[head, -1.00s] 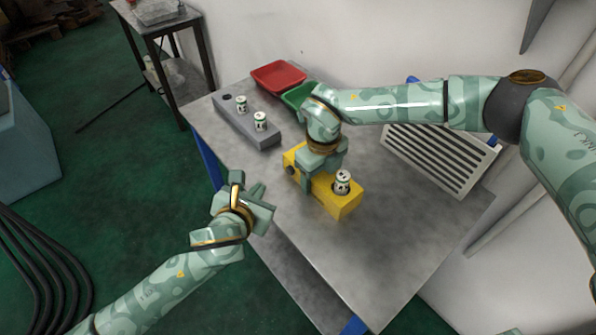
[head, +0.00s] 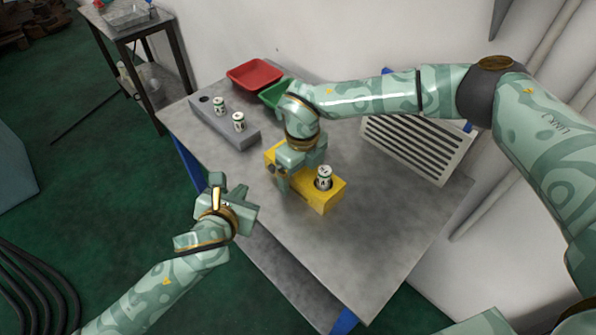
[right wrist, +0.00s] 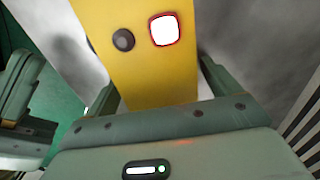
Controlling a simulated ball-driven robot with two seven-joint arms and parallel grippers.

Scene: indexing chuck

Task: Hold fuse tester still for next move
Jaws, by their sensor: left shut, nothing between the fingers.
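The fuse tester is a yellow block (head: 325,201) on the grey table, with a white-and-green can-like fuse (head: 324,176) upright in its right end. My right gripper (head: 293,176) is down over its left part, one finger on each side. In the right wrist view the yellow block (right wrist: 150,85) lies between the fingers, with a dark round knob and a lit white window with a red border on its face. The fingers sit close against its sides; the contact itself is partly hidden. My left gripper (head: 233,198) is shut and empty, off the table's left edge, apart from the tester.
A grey holder (head: 240,138) with two similar fuses stands behind left. A red tray (head: 254,75) and a green tray (head: 268,97), partly hidden by my right arm, are at the back. A slotted panel (head: 415,150) stands at the right. The front tabletop (head: 385,230) is clear.

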